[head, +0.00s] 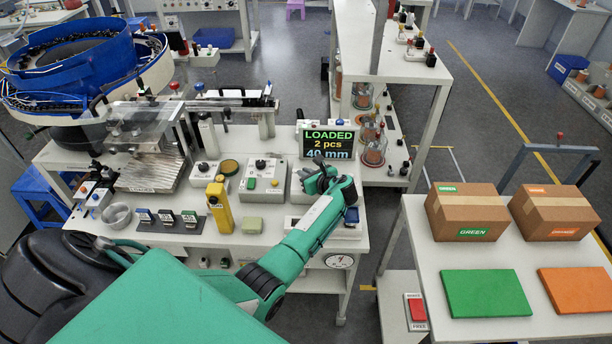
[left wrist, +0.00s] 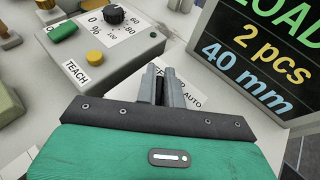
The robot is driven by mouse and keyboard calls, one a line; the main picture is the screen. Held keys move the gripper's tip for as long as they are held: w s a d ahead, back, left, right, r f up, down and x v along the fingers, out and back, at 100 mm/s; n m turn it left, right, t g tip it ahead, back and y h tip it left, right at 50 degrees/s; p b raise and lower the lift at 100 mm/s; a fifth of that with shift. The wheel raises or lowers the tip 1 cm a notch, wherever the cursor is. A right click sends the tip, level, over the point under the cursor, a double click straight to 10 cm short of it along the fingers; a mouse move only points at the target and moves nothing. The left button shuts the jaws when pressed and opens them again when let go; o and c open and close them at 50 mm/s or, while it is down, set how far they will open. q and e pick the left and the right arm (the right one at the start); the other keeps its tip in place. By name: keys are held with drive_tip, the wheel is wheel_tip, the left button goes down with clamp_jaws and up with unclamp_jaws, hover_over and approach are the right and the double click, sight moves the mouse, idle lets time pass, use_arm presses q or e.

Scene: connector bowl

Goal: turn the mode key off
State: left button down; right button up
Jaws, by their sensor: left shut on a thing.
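My left gripper (head: 318,178) reaches over a pale control box (head: 297,192) beside the display. In the left wrist view the gripper's grey fingers (left wrist: 162,88) are closed together over the labelled panel, with a dark piece between them. This appears to be the mode key, but the fingers hide most of it and its angle cannot be told. A TEACH label (left wrist: 75,73) shows left of the fingers and an AUTO label (left wrist: 193,103) right of them. Another label behind the fingers is partly covered. My right gripper is not in view.
The display (head: 328,142) reads LOADED, 2 pcs, 40 mm and stands close behind the gripper. A box with a black knob (head: 263,178) and green button stands to the left. A yellow upright device (head: 218,207) is farther left. Cartons (head: 470,208) stand on the right table.

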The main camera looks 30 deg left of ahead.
use_arm(q)
drive_tip(key=shift+n+g, duration=0.6)
drive_tip(key=shift+g, duration=0.1)
drive_tip(key=shift+b, duration=0.3)
drive_tip(key=c, duration=1.5)
unclamp_jaws()
drive_tip(key=shift+d, duration=0.1)
drive_tip(key=b+v, duration=0.2)
drive_tip(key=v, duration=1.1)
drive_tip(key=shift+d, duration=0.4)
